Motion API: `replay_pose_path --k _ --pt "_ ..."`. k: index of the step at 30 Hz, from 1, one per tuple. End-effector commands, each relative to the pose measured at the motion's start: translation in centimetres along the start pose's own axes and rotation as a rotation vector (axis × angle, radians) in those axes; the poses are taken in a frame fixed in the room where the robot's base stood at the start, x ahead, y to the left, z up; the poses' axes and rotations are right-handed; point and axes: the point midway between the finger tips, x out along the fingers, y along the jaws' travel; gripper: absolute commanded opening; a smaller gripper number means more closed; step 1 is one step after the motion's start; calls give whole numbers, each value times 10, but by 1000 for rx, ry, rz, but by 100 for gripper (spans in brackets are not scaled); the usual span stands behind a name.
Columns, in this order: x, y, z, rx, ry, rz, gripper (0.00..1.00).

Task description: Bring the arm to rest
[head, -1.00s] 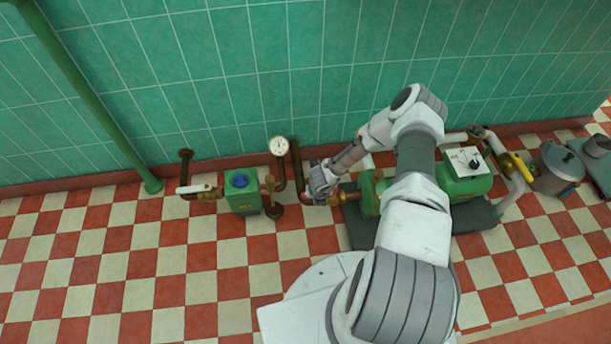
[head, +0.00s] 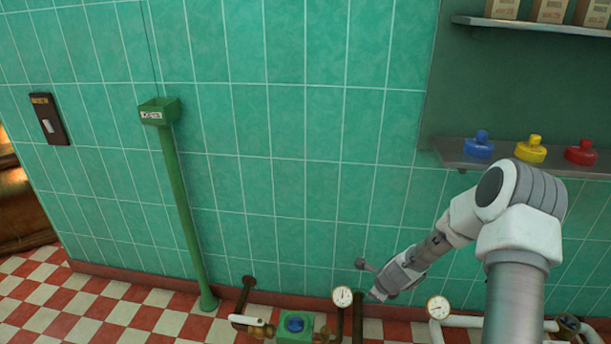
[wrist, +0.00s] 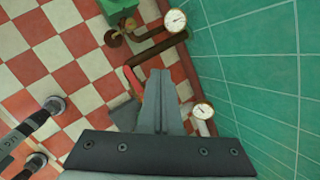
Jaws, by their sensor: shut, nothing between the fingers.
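My arm reaches from the lower right of the head view, bent at a high elbow, with the forearm sloping down to the left. My gripper (head: 378,294) is at its end, in front of the green tiled wall and just right of a round white gauge (head: 342,296). In the wrist view the two grey fingers (wrist: 159,73) are together with nothing between them. The fingers point towards pipes along the foot of the wall. I cannot tell the exact gap between gripper and wall.
A green box with a blue cap (head: 295,325) and a second gauge (head: 438,307) sit low near the wall. A green post (head: 182,205) stands left. Checkered floor (head: 120,312) is open at lower left.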

Motion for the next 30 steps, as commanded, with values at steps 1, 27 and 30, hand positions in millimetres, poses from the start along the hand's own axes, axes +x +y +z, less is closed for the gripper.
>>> replay_pose_path --k 1,27,30 --pt "-19 -6 13 -84 -12 -7 0" --pt "-315 31 89 -1404 -4 -15 0" --pt "-345 45 84 -1534 11 -14 0"
